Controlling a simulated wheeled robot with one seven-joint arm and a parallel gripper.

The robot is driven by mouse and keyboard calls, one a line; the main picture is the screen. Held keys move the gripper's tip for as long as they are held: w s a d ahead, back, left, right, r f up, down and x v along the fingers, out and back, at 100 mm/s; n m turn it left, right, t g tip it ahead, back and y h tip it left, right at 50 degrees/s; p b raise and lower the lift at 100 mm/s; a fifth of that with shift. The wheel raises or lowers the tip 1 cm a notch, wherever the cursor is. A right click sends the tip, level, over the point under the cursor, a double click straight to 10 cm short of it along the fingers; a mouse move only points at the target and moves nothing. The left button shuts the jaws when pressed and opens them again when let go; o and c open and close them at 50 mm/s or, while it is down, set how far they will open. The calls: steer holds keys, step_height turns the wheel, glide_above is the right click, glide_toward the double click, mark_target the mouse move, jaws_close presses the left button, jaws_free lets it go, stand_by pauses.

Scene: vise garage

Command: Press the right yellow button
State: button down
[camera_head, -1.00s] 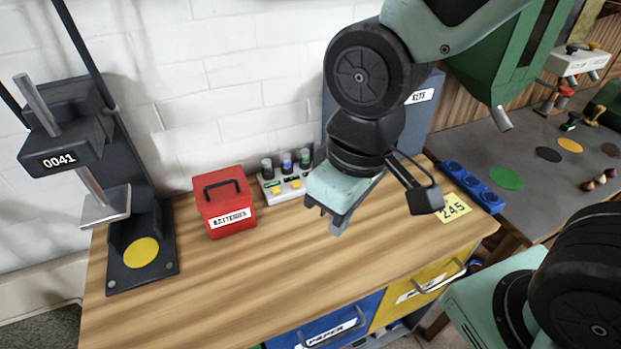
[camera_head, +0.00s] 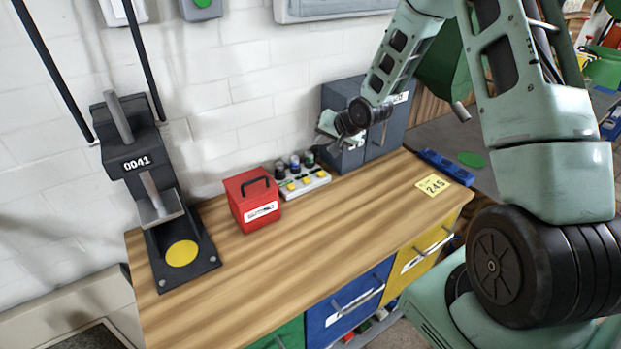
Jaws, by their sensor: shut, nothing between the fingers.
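A pale button box (camera_head: 304,189) stands on the wooden workbench against the white brick wall. Small yellow buttons sit along its front, with dark capped knobs behind them. The right yellow button (camera_head: 321,174) is at the box's right end and is visible. My gripper (camera_head: 335,140) is shut and empty. In the picture it is above and slightly right of the box's right end, in front of the grey cabinet. It appears apart from the button. Its fingertips are small and hard to make out.
A red batteries box (camera_head: 253,200) stands just left of the button box. A black press (camera_head: 170,235) with a yellow disc is farther left. The grey cabinet (camera_head: 372,155) is behind my gripper. A blue tray (camera_head: 445,167) lies at right. The bench's front (camera_head: 290,265) is clear.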

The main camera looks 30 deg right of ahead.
mark_target(321, 174)
steer(key=shift+d+f, duration=0.1)
steer(key=shift+f, duration=0.05)
step_height(321, 174, down, 9)
steer(key=b, duration=0.7)
steer(key=shift+b, duration=0.3)
stand_by(1.9)
steer(key=shift+f, duration=0.25)
steer(key=shift+f+b, duration=0.45)
stand_by(0.7)
steer(key=shift+r, duration=0.1)
steer(key=shift+r+p, duration=0.8)
